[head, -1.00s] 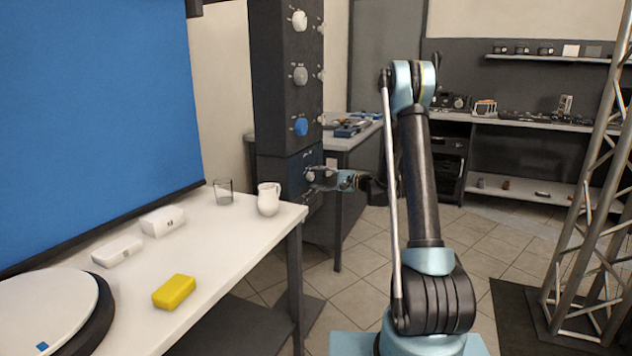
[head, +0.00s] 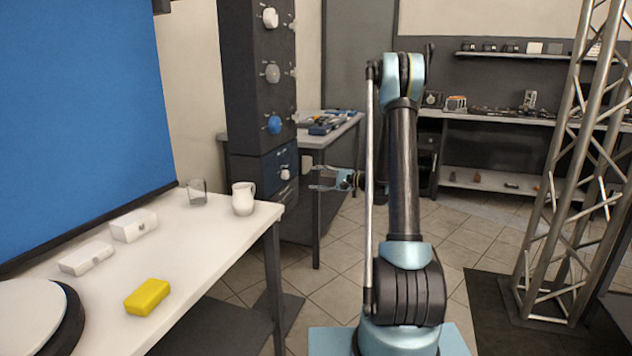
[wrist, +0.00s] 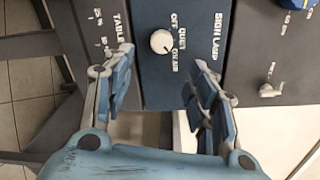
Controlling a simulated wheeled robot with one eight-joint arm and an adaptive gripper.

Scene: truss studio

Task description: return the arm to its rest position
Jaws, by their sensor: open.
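My gripper (head: 318,178) is open and empty in the head view, held out to the left of my arm (head: 403,170). It stands apart from the dark control column, to the right of its lower blue panel (head: 280,165). In the wrist view my gripper (wrist: 165,95) has its two fingers spread wide with nothing between them. Beyond the fingertips is the blue panel (wrist: 180,20), with a white knob (wrist: 161,41) marked for a sign lamp. The knob is apart from the fingers. My upper arm stands upright, bent at the top.
A metal truss (head: 570,170) stands at right. A workbench (head: 340,128) is behind the gripper. Tiled floor is open between.

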